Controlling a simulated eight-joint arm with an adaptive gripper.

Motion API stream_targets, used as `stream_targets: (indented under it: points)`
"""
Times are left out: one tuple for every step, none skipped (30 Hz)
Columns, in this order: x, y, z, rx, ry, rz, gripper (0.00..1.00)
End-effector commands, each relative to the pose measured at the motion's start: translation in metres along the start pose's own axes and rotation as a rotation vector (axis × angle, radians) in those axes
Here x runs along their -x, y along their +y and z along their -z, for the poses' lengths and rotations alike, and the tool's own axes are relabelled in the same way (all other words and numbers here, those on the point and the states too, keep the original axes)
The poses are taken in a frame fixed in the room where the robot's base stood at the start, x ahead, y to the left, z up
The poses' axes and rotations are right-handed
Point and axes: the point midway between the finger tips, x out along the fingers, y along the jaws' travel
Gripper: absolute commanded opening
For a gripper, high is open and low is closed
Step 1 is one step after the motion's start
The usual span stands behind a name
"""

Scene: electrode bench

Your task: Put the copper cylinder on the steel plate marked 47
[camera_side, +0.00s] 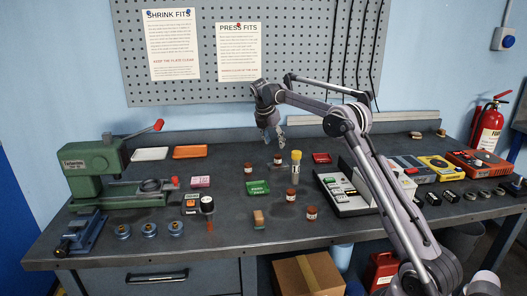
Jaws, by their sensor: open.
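My gripper (274,138) is open and empty, pointing down above the back middle of the bench. A small copper-brown upright piece (258,219) stands near the front middle; it may be the copper cylinder, but its shape is too small to be sure. It stands well in front of my gripper and apart from it. I cannot make out a steel plate marked 47; no number is readable at this size.
Several small brown jars (312,212) and a yellow-capped tube (296,162) stand around the middle. A green tray (258,187) lies between them. The front middle edge is fairly clear.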

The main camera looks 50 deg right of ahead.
Motion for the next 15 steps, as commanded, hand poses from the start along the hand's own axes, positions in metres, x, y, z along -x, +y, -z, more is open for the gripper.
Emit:
stream_targets:
  points:
    - [0.009,0.0,0.001,0.001,0.0,0.0,0.5]
    - [0.013,0.0,0.001,0.001,0.0,0.0,0.5]
    - [0.018,0.001,0.001,0.001,0.0,0.0,0.5]
    - [0.022,0.001,0.001,0.001,0.0,0.0,0.5]
    - [0.025,0.001,0.0,0.001,0.0,0.0,0.5]
    - [0.028,0.0,0.0,0.001,0.0,0.0,0.5]
    - [0.03,0.0,0.0,0.001,0.0,0.0,0.5]
    - [0.032,0.0,0.0,0.0,0.0,0.0,0.5]
    - [0.034,0.0,0.001,-0.002,0.0,-0.002,0.5]
    - [0.037,0.0,0.002,-0.007,0.001,-0.004,0.5]
    - [0.04,0.0,0.004,-0.016,0.002,-0.008,0.5]
    - [0.045,-0.001,0.007,-0.033,0.003,-0.016,0.5]
    - [0.05,-0.002,0.01,-0.051,0.006,-0.023,0.5]
    - [0.056,-0.003,0.014,-0.071,0.008,-0.033,0.5]
    - [0.064,-0.004,0.021,-0.107,0.014,-0.049,0.5]
